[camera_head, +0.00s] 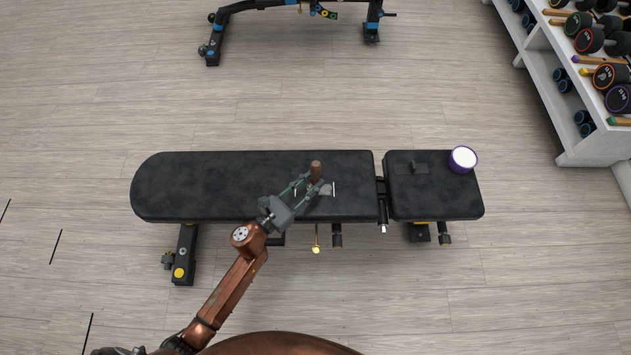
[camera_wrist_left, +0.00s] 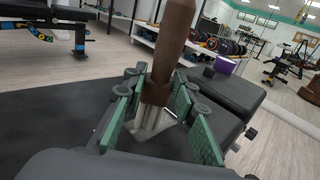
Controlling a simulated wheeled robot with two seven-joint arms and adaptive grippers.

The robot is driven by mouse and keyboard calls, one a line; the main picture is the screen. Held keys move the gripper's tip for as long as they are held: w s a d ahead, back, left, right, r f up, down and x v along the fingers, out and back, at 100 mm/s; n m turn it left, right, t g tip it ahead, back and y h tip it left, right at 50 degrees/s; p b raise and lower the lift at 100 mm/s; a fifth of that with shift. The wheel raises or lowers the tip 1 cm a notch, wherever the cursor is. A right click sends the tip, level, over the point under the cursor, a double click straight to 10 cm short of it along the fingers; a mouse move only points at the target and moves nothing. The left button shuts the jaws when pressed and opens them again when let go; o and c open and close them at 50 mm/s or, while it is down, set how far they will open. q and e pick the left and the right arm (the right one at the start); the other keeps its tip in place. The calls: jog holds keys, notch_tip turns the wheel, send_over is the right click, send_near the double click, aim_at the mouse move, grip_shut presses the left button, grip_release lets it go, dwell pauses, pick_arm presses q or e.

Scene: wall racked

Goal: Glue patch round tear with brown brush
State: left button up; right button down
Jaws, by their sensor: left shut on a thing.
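My left gripper (camera_head: 309,184) is shut on the brown brush (camera_head: 316,168), above the bench's long black pad. In the left wrist view the brush's brown handle (camera_wrist_left: 174,45) stands up, slightly tilted, between the green-lined fingers (camera_wrist_left: 157,108). Its lower end is partly hidden; I cannot tell whether it touches the pad. A small grey patch (camera_head: 326,189) shows beside the fingertips, with a short white line (camera_head: 334,188) at its right and another (camera_head: 295,192) to the left. The tear is not clearly visible. My right gripper is not in view.
A purple pot with a white top (camera_head: 462,158) stands on the short pad (camera_head: 440,199) at the right. A small dark item (camera_head: 419,168) lies near it. A dumbbell rack (camera_head: 568,90) is at the upper right. Open floor surrounds the bench.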

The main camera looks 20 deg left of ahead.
pick_arm(q)
jog(key=shift+s+a, duration=0.2)
jog(key=shift+a, duration=0.45)
jog(key=shift+s+a, duration=0.15)
jog(key=shift+a, duration=0.5)
jog(key=shift+s+a+b, duration=0.25)
jog(key=shift+a, duration=0.45)
jog(key=shift+s+a+b, duration=0.2)
jog(key=shift+a, duration=0.45)
jog(key=shift+s+a+r, duration=0.1)
jog(key=shift+s+a, duration=0.15)
jog(key=shift+a, duration=0.5)
